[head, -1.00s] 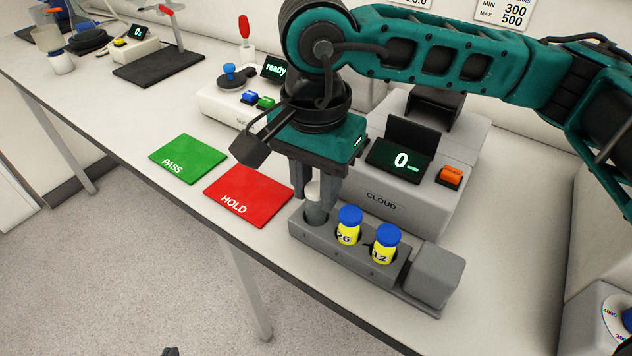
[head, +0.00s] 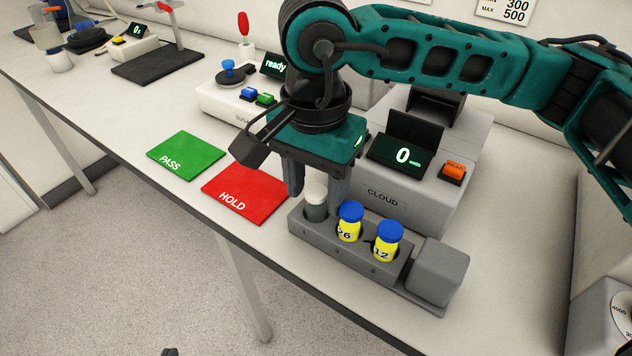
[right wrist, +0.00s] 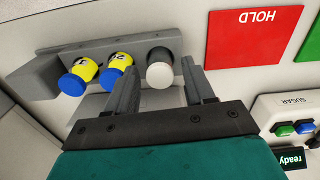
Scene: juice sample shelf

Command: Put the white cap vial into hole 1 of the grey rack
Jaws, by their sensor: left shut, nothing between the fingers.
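The white cap vial (head: 316,193) stands upright in the leftmost hole of the grey rack (head: 302,231), its grey lower part sunk into the hole. Its white cap also shows in the right wrist view (right wrist: 160,75). My right gripper (head: 318,190) is open above the rack, with one finger on each side of the cap. In the right wrist view its fingers (right wrist: 160,88) are apart with the cap between and beyond them. Only a dark tip of my left gripper (head: 170,351) shows at the bottom edge of the head view.
Two yellow vials with blue caps, one marked 26 (head: 349,222) and one marked 12 (head: 387,241), fill the rack's other holes. The CLOUD device (head: 400,205) stands close behind. The red HOLD mat (head: 245,193) and green PASS mat (head: 187,156) lie bare to the left.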

